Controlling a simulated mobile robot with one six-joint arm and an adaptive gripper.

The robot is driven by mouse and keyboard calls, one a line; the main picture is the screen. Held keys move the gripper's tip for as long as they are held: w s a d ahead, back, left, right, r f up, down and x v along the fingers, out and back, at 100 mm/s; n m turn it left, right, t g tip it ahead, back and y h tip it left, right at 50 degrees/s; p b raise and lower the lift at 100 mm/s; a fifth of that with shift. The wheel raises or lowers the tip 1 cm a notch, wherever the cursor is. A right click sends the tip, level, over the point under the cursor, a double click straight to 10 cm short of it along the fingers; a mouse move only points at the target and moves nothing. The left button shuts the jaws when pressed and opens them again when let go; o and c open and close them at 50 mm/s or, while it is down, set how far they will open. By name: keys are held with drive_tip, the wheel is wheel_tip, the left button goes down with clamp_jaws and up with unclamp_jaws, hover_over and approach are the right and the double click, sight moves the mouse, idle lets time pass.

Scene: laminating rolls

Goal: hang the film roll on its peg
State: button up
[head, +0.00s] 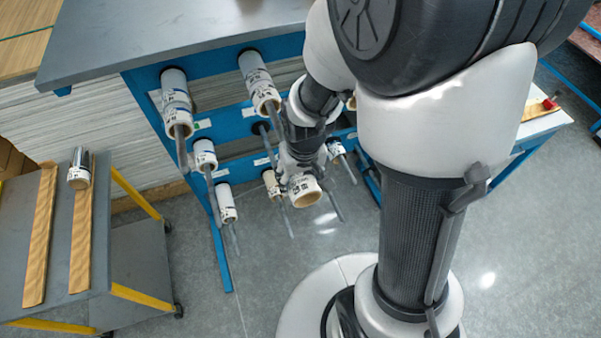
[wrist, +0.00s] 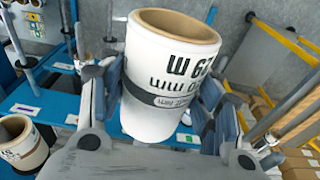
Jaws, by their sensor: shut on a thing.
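The film roll (head: 305,191) is white with a brown cardboard core and dark printing. My gripper (head: 296,172) is shut on it, in front of the blue rack. In the wrist view the roll (wrist: 165,85) stands between the two fingers of my gripper (wrist: 172,98), its open core end toward the top. A thin metal peg (head: 268,146) with a dark base shows bare on the rack, just left of my gripper. The held roll is apart from this peg as far as I can tell. My arm hides part of the rack.
Other pegs on the blue rack (head: 143,88) carry rolls, such as the upper left one (head: 176,100) and upper middle one (head: 257,80). Peg ends stick out around my gripper. A grey cart (head: 58,255) with wooden strips and one roll (head: 79,172) stands at left.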

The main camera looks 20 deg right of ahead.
sight(282, 132)
drive_tip(key=shift+w+f+p, duration=0.1)
drive_tip(key=shift+w+p, duration=0.6)
drive_tip(key=shift+w, duration=6.5)
drive_tip(key=o, duration=1.2)
wheel_tip(282, 132, up, 12)
drive_tip(key=s, duration=0.2)
drive_tip(key=s+r+t+b, duration=0.25)
drive_tip(key=s+b, duration=0.45)
drive_tip(key=s, duration=0.7)
drive_tip(key=s+f+b, duration=0.1)
drive_tip(key=s, duration=0.3)
drive_tip(key=s+f+b, duration=0.2)
drive_tip(key=s, duration=0.2)
drive_tip(key=s+f+b, duration=0.1)
drive_tip(key=s+b, duration=0.1)
drive_tip(key=s, duration=0.2)
drive_tip(key=shift+s+f, duration=0.1)
drive_tip(key=shift+f, duration=0.05)
